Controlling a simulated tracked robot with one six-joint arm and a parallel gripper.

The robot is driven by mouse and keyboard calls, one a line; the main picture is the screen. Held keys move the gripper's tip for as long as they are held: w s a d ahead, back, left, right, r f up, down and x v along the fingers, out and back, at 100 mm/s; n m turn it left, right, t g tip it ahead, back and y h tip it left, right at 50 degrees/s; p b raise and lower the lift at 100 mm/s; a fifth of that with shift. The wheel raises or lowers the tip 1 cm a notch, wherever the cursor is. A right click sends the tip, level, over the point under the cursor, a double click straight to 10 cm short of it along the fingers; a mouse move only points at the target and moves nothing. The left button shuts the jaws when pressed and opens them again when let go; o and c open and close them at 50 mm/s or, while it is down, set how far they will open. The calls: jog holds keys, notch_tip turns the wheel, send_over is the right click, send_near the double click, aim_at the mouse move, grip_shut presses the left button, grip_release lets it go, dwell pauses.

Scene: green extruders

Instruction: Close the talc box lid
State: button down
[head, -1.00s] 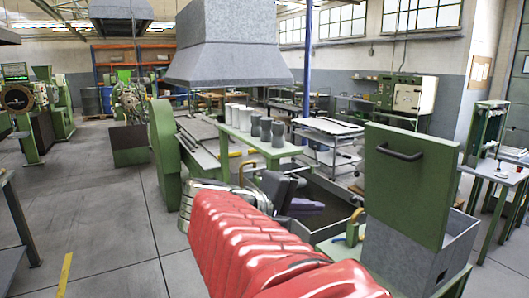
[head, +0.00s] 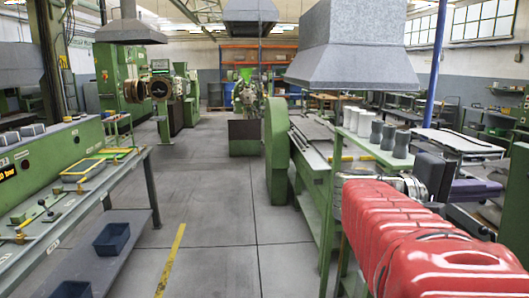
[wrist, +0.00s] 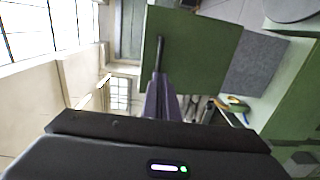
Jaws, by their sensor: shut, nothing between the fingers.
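The talc box lid is a flat green panel (wrist: 200,50) with a dark bar handle (wrist: 160,52), seen tilted on its side in the wrist view. It stands open from the grey box body (wrist: 256,62). My gripper (wrist: 157,76) is shut and empty. Its purple fingers point toward the handle and overlap its end in the picture; I cannot tell if they touch. In the head view, my gripper (head: 476,189) is at the right, beyond my red-sleeved arm.
A green table with white cups (head: 358,121) and grey cups (head: 388,137) stands behind my arm. A grey hood (head: 365,55) hangs above. A control bench (head: 65,200) is at left, with blue bins (head: 112,237) below. The floor between is clear.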

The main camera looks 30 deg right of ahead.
jog(key=x, duration=1.3)
jog(key=shift+d+r, duration=0.1)
dwell(0.4)
